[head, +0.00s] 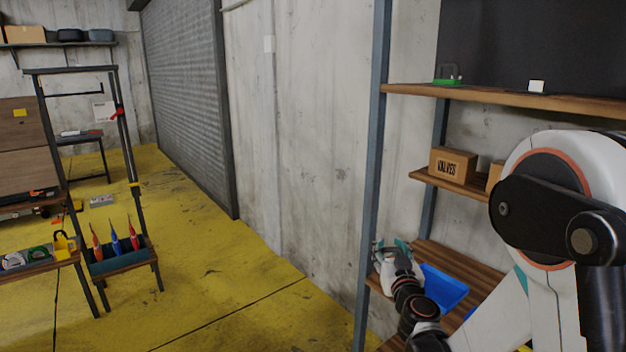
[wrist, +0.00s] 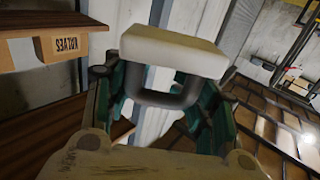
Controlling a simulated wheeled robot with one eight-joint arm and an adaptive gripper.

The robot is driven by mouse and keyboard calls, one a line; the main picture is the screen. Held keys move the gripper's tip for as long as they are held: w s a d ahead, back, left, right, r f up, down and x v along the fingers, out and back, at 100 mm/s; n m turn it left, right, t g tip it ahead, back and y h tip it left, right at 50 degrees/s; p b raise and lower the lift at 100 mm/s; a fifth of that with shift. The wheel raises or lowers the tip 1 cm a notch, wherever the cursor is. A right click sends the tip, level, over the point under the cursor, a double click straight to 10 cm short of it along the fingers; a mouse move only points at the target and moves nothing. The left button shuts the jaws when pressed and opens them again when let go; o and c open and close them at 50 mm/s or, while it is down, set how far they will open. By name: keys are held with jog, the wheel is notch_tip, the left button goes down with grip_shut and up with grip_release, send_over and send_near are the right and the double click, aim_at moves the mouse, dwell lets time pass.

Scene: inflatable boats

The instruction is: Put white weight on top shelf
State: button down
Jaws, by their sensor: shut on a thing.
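My gripper (wrist: 165,100) is shut on the grey loop handle of the white weight (wrist: 172,50) in the wrist view, with teal finger pads on both sides. The weight's white block is on the far side of the handle, beyond the fingertips. In the head view my gripper (head: 391,246) is by the left end of the lower wooden shelf, well below the top shelf (head: 490,96); the weight cannot be made out clearly there. The top shelf holds a green-based weight with a dark handle (head: 447,77) and a small white block (head: 536,86).
A middle shelf (head: 447,183) holds a VALVES box (head: 452,164). A blue tray (head: 442,288) lies on the lower shelf, just right of my gripper. A blue-grey upright post (head: 372,180) stands left of the shelves.

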notch_tip(320, 180, down, 9)
jog(key=b, duration=0.7)
jog(key=shift+b, duration=0.4)
jog(key=shift+a, duration=0.1)
dwell(3.1)
